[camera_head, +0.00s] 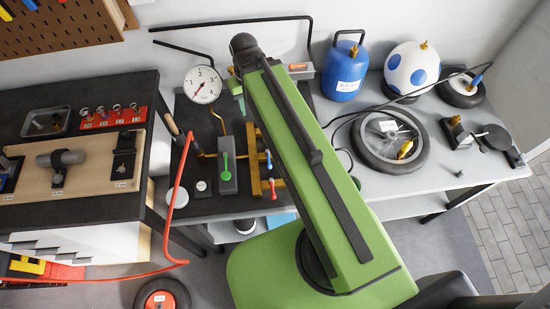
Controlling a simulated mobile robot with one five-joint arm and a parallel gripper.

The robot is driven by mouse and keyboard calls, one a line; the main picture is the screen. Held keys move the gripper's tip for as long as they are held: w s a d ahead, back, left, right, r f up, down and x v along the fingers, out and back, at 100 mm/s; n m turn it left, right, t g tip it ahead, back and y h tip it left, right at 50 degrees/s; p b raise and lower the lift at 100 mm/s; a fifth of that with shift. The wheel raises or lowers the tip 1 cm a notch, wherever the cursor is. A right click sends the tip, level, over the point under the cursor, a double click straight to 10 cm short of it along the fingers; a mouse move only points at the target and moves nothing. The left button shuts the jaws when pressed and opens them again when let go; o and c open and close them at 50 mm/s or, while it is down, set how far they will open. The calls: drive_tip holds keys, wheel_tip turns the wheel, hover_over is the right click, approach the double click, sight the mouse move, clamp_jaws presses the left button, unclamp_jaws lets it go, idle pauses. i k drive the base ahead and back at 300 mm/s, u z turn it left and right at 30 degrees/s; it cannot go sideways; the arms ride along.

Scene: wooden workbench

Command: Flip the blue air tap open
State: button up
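The blue air tap (269,160) is a small blue lever on a brass manifold (254,160), on the dark mat in the middle of the bench. The lever points roughly up and down in the picture; I cannot tell whether the tap is open or shut. A red tap (273,188) sits just below it on the same manifold. A green lever (226,160) stands on a grey block to the left. My green arm reaches up across the bench, just right of the taps, and covers part of the area beside them.
A pressure gauge (203,84) stands behind the taps. A red hose (179,180) runs down on the left. To the right are a blue gas bottle (344,70), a spotted ball (411,69) and a wheel (388,138). A black-topped bench (95,90) stands left.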

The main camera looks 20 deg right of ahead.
sight(269, 166)
drive_tip(key=u, duration=0.3)
drive_tip(key=k, duration=1.7)
drive_tip(key=u, duration=0.9)
drive_tip(key=i, duration=1.3)
drive_tip(key=z, duration=0.4)
